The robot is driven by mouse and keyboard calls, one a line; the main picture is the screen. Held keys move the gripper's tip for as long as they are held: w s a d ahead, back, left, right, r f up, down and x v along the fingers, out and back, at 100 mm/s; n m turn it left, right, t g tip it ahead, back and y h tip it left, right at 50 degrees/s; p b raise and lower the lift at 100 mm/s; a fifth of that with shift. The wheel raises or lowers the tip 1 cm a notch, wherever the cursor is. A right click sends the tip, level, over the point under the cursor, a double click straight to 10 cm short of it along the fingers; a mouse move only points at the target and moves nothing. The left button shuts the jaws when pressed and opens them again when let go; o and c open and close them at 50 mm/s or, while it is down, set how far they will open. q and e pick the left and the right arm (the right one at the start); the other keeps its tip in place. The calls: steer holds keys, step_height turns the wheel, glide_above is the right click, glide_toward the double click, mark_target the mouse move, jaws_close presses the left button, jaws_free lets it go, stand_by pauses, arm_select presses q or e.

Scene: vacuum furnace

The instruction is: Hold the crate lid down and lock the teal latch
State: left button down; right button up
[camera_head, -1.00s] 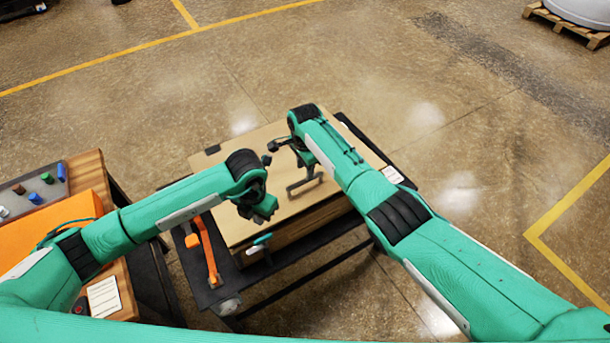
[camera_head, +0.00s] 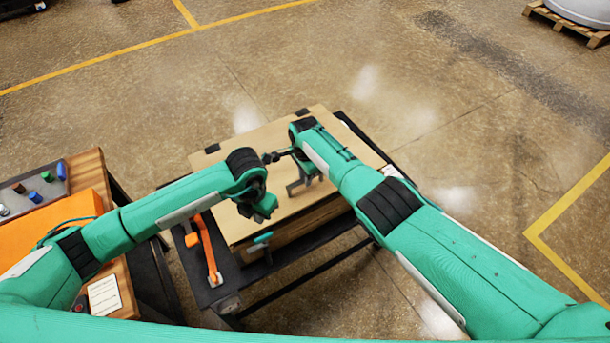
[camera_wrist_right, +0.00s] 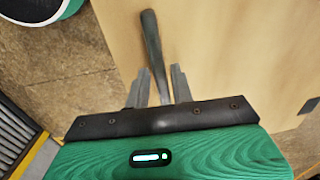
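The crate (camera_head: 310,216) is a pale wooden box with a flat wooden lid (camera_head: 235,165). The teal latch (camera_head: 263,238) is on the crate's near side. My left gripper (camera_head: 262,212) hangs just above the latch; its fingertips cannot be made out, nor whether they touch it.
The crate rests on a dark table (camera_head: 215,293). An orange-handled tool (camera_head: 207,248) lies left of the crate. A wooden bench (camera_head: 90,175) at the left holds an orange case (camera_head: 60,218) and several coloured knobs. The floor beyond the crate is clear.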

jaws_close()
stand_by(1.1)
